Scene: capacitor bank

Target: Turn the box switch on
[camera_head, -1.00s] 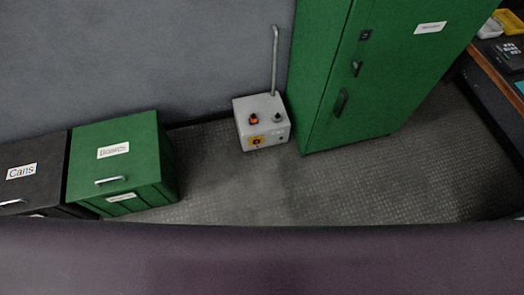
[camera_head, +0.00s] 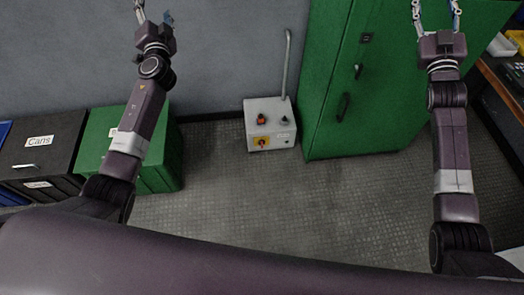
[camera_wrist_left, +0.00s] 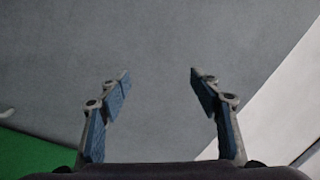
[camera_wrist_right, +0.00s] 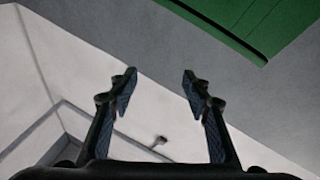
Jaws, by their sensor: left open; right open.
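The box (camera_head: 270,125) is a light grey control box on the floor against the wall, just left of the green cabinet. Its front has a yellow plate with a red rotary switch (camera_head: 262,142); an orange-red knob (camera_head: 262,118) and a dark knob (camera_head: 285,120) sit on top. The switch's setting is too small to tell. My left gripper (camera_head: 153,12) is raised up and left of the box, open and empty; its fingers show apart in the left wrist view (camera_wrist_left: 158,75). My right gripper (camera_head: 436,8) is raised to the right, before the cabinet, open and empty in the right wrist view (camera_wrist_right: 157,75).
A grey pipe (camera_head: 287,65) rises from the back of the box. The tall green cabinet (camera_head: 385,100) stands right of it. Green (camera_head: 165,160) and black (camera_head: 40,155) bins stand on the left. A workbench (camera_head: 500,85) is at the far right. The floor before the box (camera_head: 290,205) is clear.

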